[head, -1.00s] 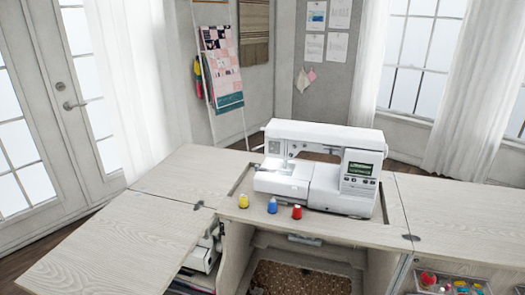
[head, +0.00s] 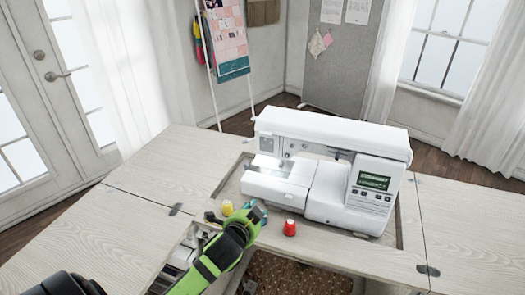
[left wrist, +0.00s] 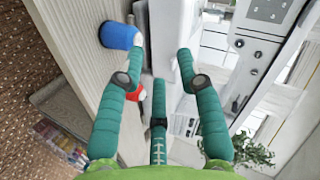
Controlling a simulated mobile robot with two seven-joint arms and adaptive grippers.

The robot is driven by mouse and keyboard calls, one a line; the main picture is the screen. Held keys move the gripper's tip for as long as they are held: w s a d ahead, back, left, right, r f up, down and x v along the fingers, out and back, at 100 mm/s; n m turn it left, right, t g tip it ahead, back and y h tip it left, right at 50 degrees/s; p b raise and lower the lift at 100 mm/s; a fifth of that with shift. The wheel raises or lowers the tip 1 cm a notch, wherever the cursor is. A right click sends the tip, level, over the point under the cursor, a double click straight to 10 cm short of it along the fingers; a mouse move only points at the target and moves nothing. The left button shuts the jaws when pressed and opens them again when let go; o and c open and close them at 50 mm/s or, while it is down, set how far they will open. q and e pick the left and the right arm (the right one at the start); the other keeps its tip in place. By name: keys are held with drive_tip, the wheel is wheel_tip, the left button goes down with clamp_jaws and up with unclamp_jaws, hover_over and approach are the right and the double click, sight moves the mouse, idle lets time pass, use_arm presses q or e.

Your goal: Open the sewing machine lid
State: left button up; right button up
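The white sewing machine (head: 338,190) stands upright in the cabinet's recess. Its long top lid (head: 335,132) lies closed along the top. My left gripper (head: 258,213) is in front of the machine's left part, low over the cabinet's front edge, beside the thread spools. In the left wrist view its teal fingers (left wrist: 160,60) are spread apart with nothing between them. The machine's white body (left wrist: 172,30) shows beyond the fingertips. My right gripper is in neither view.
A yellow spool (head: 227,208) and a red spool (head: 290,228) stand on the front edge. A blue spool (left wrist: 118,35) shows close to a finger in the left wrist view; the gripper hides it in the head view. The wooden tabletop (head: 465,225) at right is clear.

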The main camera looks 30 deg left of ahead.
use_arm(q)
drive_tip(key=w+a+r+m+t, duration=0.3)
drive_tip(key=w+a+r, duration=0.15)
drive_tip(key=r, duration=0.35)
drive_tip(key=m+t, duration=0.2)
drive_tip(key=m, duration=0.1)
approach(265, 135)
drive_tip(key=x, duration=0.2)
drive_tip(key=shift+y, duration=0.4)
drive_tip(key=p+x, duration=0.1)
drive_tip(key=x, duration=0.4)
drive_tip(key=shift+w+f, duration=0.1)
drive_tip(key=shift+w+a, duration=0.1)
drive_tip(key=shift+w, duration=0.55)
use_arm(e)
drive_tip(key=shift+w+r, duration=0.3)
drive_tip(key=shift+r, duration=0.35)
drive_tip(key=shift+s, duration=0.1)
use_arm(q)
clamp_jaws()
